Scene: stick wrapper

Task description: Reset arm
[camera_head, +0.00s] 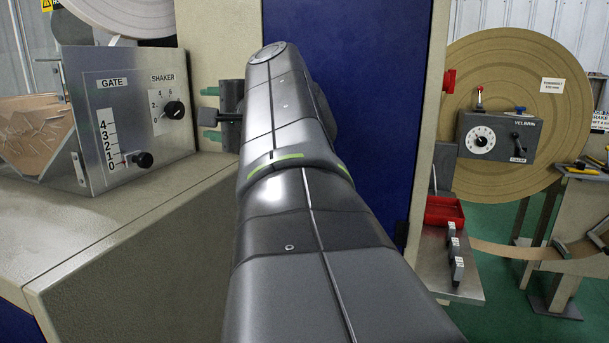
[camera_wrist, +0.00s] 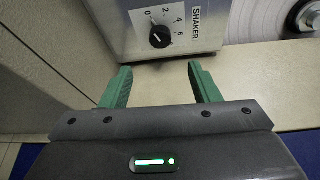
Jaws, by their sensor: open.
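My arm extends forward through the middle of the head view and hides part of the machine behind it. My gripper (camera_head: 209,113) is at its far end, beside the right edge of the steel control panel (camera_head: 113,125), with green fingers pointing left. In the wrist view, the two green fingers of my gripper (camera_wrist: 160,84) stand apart with nothing between them. The SHAKER knob (camera_head: 174,110) is black and sits on the panel to the left of the fingers. The SHAKER knob also shows in the wrist view (camera_wrist: 160,37), beyond the fingertips and apart from them.
The GATE knob (camera_head: 140,160) is lower left on the panel. A beige counter (camera_head: 120,215) runs below it. A blue panel (camera_head: 350,90) stands behind my arm. At right are a VELBRIN control box (camera_head: 497,138), a large brown roll (camera_head: 555,60) and a red tray (camera_head: 444,211).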

